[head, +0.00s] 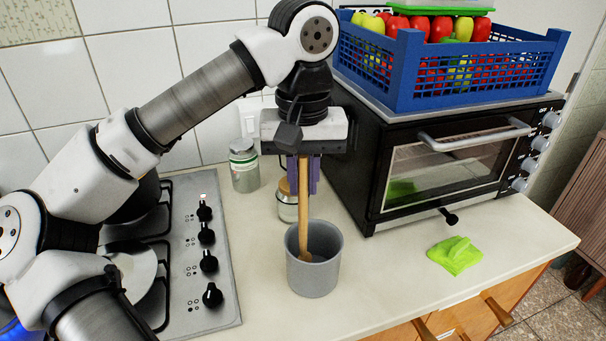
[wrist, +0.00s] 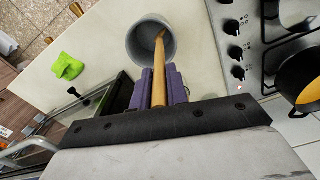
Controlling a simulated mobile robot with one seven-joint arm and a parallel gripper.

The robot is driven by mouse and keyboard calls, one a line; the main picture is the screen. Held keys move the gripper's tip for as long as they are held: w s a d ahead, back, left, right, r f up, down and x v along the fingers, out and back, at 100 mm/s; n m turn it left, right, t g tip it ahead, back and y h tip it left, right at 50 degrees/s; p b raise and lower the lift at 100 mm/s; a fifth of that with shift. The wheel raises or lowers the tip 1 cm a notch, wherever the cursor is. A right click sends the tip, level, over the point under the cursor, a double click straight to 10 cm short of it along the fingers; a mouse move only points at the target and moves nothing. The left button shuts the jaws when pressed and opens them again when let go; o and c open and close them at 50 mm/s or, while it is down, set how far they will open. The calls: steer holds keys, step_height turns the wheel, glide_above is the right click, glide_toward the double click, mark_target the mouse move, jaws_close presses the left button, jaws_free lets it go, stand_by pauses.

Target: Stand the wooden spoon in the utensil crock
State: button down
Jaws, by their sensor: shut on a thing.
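The wooden spoon (head: 302,205) hangs nearly upright below my gripper (head: 303,175), with its lower end inside the grey utensil crock (head: 320,275). My gripper is shut on the upper part of the spoon's handle. In the wrist view the purple fingers (wrist: 159,88) are on both sides of the spoon (wrist: 158,65), which runs down into the crock (wrist: 138,42). The spoon's head shows inside the crock, near its left wall in the head view. I cannot tell whether it touches the bottom. The crock stands upright on the counter.
The stove (head: 200,290) with its knobs is left of the crock. Jars (head: 244,165) stand behind it. The black toaster oven (head: 450,160) is to the right, with a blue crate (head: 405,75) on top. A green cloth (head: 455,255) lies on the otherwise clear counter at right.

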steer(key=shift+f, duration=0.15)
steer(key=shift+f+b, duration=0.4)
steer(key=shift+b, duration=0.05)
steer(key=c, duration=1.3)
jaws_free()
steer(key=shift+r, duration=0.1)
step_height(320, 180, up, 14)
steer(key=shift+f+p, duration=0.1)
steer(key=shift+p, duration=0.5)
